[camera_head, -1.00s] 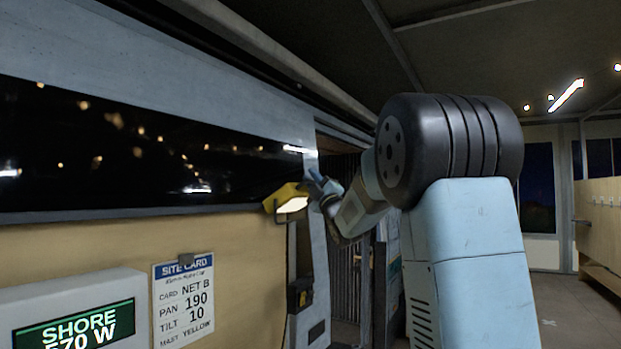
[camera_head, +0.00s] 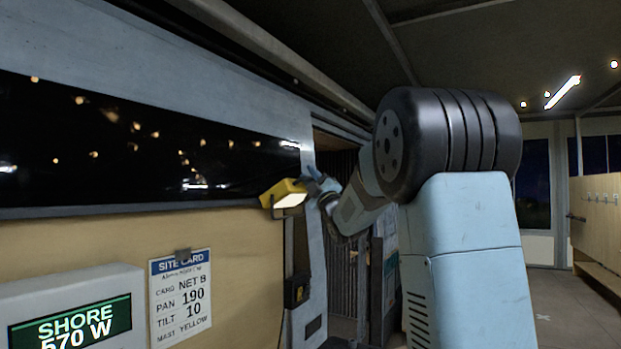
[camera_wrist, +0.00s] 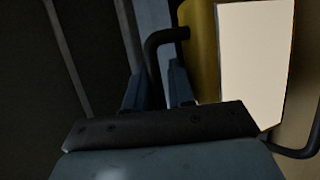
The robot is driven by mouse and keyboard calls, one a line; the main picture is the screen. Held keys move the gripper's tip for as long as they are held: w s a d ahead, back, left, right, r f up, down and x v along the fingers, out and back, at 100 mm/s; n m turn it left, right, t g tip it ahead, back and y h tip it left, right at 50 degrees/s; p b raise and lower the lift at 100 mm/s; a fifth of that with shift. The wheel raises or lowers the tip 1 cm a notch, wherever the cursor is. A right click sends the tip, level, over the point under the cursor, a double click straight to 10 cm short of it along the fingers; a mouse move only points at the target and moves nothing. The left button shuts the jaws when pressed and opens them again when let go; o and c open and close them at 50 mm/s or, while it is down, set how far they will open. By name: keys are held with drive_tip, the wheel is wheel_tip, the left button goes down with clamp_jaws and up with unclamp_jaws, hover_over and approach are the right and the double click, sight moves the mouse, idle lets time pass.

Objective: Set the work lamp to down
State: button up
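The work lamp (camera_head: 283,194) is a yellow box with a bright lit face, at the wall post just right of the dark window. The lit face looks tilted downward and outward in the head view. In the wrist view its yellow body (camera_wrist: 201,50) and pale lit face (camera_wrist: 252,65) fill the upper right. A black bent handle (camera_wrist: 152,60) comes off the lamp's left side. My gripper (camera_wrist: 158,92) has its two fingers close on either side of this handle and appears shut on it. In the head view my gripper (camera_head: 318,184) meets the lamp's right side.
A site card (camera_head: 180,298) and a grey SHORE display box (camera_head: 75,315) are on the wall at lower left. The dark window (camera_head: 140,150) runs along the wall. A doorway lies behind my arm. Open floor (camera_head: 560,310) shows at right.

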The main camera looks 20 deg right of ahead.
drive_tip(key=v, duration=1.3)
drive_tip(key=shift+f, duration=0.25)
drive_tip(key=shift+s+d, duration=0.1)
drive_tip(key=s+a+f+m+g+h, duration=0.2)
drive_tip(key=s+f+m+g, duration=0.3)
drive_tip(key=s, duration=0.6)
drive_tip(key=s+a+f+m+g+h, duration=0.2)
drive_tip(key=s+f+m+g, duration=0.4)
drive_tip(key=s+f, duration=0.3)
drive_tip(key=s+a+f+m+g+h, duration=0.2)
drive_tip(key=s+a+f+m+g, duration=0.2)
drive_tip(key=s, duration=0.8)
wheel_tip(320, 180, down, 4)
drive_tip(key=m+g, duration=0.2)
drive_tip(key=g, duration=0.2)
drive_tip(key=shift+s+a+h, duration=0.3)
drive_tip(key=shift+o, duration=0.2)
idle(0.4)
